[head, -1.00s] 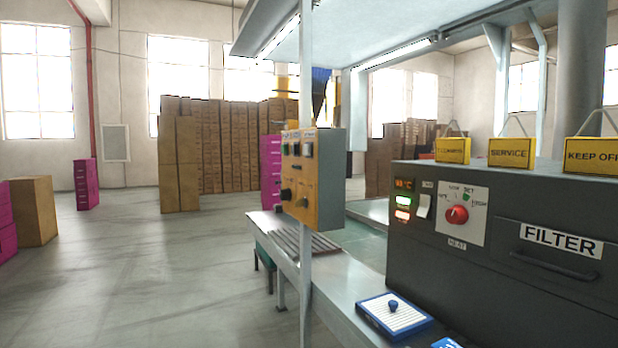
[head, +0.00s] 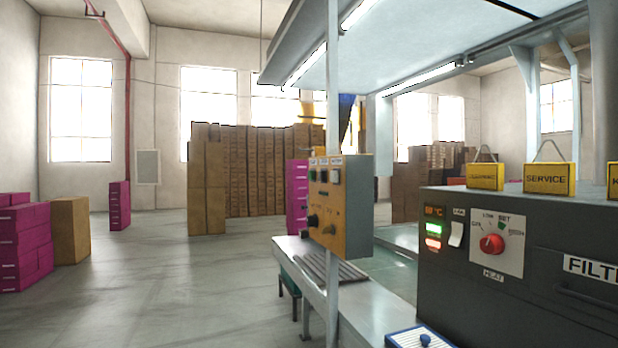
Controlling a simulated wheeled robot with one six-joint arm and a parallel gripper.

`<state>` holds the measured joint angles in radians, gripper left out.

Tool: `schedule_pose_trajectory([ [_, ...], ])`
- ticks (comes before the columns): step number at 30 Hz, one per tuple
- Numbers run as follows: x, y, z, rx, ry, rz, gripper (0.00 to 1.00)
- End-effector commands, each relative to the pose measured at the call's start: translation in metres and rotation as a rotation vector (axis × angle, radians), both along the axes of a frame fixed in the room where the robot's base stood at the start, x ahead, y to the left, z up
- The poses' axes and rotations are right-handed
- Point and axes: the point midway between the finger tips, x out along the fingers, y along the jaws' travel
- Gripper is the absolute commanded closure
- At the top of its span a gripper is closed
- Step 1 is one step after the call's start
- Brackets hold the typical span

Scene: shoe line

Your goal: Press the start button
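A yellow control box (head: 328,206) with grey sides is fixed to a pale upright post right of the picture's middle. Its face carries a row of small buttons (head: 323,176) at the top, one of them green, and dark knobs lower down. The labels are too small to read, so I cannot tell which is the start button. A dark grey machine (head: 470,290) at the right has a red rotary knob (head: 492,243), a white rocker switch (head: 456,234) and lit green and red indicators. My gripper is not in view.
A metal bench (head: 372,312) runs under the control box, with a blue-framed tray (head: 420,338) at its near end. Magenta boxes (head: 25,243) and a brown carton (head: 71,230) stand at the left. The grey floor (head: 170,290) left of the bench is clear.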

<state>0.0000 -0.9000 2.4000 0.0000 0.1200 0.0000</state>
Motion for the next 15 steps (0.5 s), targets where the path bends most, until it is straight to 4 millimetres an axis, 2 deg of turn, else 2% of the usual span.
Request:
schedule_pose_trajectory([
  [1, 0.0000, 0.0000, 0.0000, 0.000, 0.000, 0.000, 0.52],
  [8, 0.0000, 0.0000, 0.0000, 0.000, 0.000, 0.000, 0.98],
  [9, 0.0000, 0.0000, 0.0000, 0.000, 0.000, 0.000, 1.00],
  [15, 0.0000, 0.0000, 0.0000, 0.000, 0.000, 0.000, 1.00],
])
